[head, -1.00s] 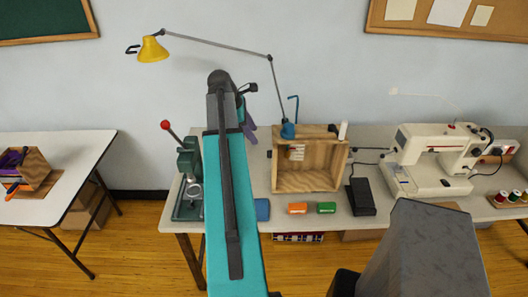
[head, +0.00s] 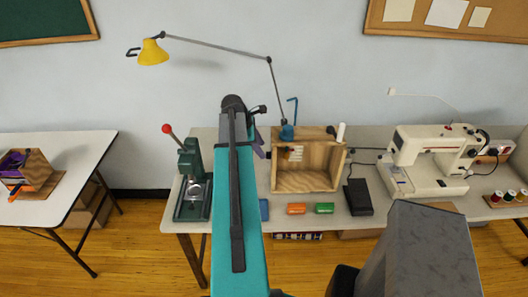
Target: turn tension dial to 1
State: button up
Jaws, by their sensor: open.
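The cream sewing machine (head: 420,145) stands on the right part of the long worktable (head: 345,212), its needle end to the left. Small red details show on it, but its tension dial is too small to make out. My gripper (head: 262,152) is mostly hidden behind my teal arm; only purple finger parts show, just left of the wooden box. It is open, well left of the machine and apart from it. I see nothing between its fingers.
The wooden box (head: 305,181), blue lamp clamp (head: 287,131) and black pedal (head: 358,197) stand between my gripper and the machine. A green press (head: 191,180) is left of my arm. Thread spools (head: 510,196) lie right.

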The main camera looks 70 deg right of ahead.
aim_at(269, 155)
jog(key=shift+p+x, duration=0.7)
jog(key=shift+x, duration=1.65)
jog(key=c, duration=0.9)
jog(key=shift+d, duration=0.1)
jog(key=shift+c, duration=0.8)
